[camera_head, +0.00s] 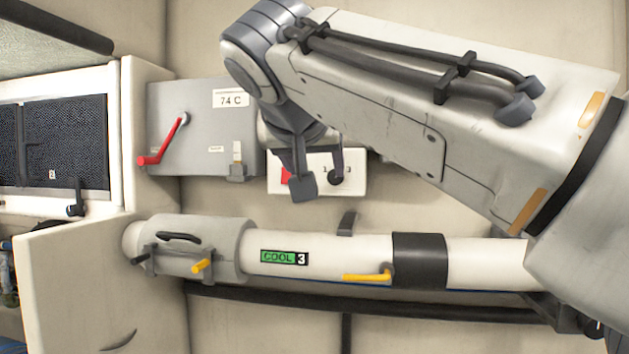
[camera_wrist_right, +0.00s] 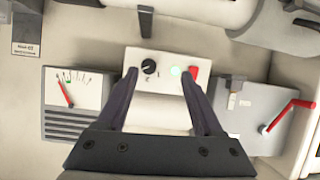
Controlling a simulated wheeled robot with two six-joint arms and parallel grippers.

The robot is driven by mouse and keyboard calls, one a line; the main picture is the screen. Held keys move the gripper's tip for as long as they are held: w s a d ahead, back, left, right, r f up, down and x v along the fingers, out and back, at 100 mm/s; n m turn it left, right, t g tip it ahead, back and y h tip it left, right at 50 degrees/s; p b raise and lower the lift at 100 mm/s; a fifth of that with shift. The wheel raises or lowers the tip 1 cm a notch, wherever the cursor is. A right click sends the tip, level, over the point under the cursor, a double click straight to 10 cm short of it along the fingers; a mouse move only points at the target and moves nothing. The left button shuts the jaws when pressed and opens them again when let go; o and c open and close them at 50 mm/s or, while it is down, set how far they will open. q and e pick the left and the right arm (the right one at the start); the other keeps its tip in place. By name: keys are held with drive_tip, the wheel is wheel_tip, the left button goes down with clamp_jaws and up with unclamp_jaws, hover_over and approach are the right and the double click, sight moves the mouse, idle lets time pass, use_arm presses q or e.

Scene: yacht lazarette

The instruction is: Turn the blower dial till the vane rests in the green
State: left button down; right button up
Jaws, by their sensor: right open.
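The blower dial is a black knob (camera_wrist_right: 149,66) on a white panel (camera_wrist_right: 162,57), with a green light and a red switch beside it. In the head view the panel (camera_head: 357,184) is partly hidden by my right gripper (camera_head: 318,182). That gripper is open in front of the panel, its fingers (camera_wrist_right: 159,74) spread toward either side of the knob and switch, holding nothing. The vane is a red needle (camera_wrist_right: 64,92) on a pale gauge (camera_wrist_right: 88,92) at the left of the right wrist view. It leans near a green mark; whether it is in the green is unclear.
A grey box (camera_head: 205,105) with a red lever (camera_head: 165,142) and a 74 C label is left of the panel. A white duct (camera_head: 340,255) with yellow levers and a green COOL 3 label runs below. My right arm covers much of the upper right.

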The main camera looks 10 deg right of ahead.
sight(334, 176)
drive_tip(key=shift+m+h, duration=0.3)
drive_tip(key=shift+m, duration=0.2)
drive_tip(key=w+d, duration=0.1)
drive_tip(key=w, duration=0.2)
drive_tip(key=w+d+f+p, duration=0.1)
drive_tip(key=w+d, duration=0.1)
drive_tip(key=w, duration=0.1)
drive_tip(key=w+d+p, duration=0.1)
drive_tip(key=w+d, duration=0.1)
drive_tip(key=w, duration=0.1)
drive_tip(key=shift+w+d+f, duration=0.1)
drive_tip(key=shift+f, duration=0.3)
clamp_jaws()
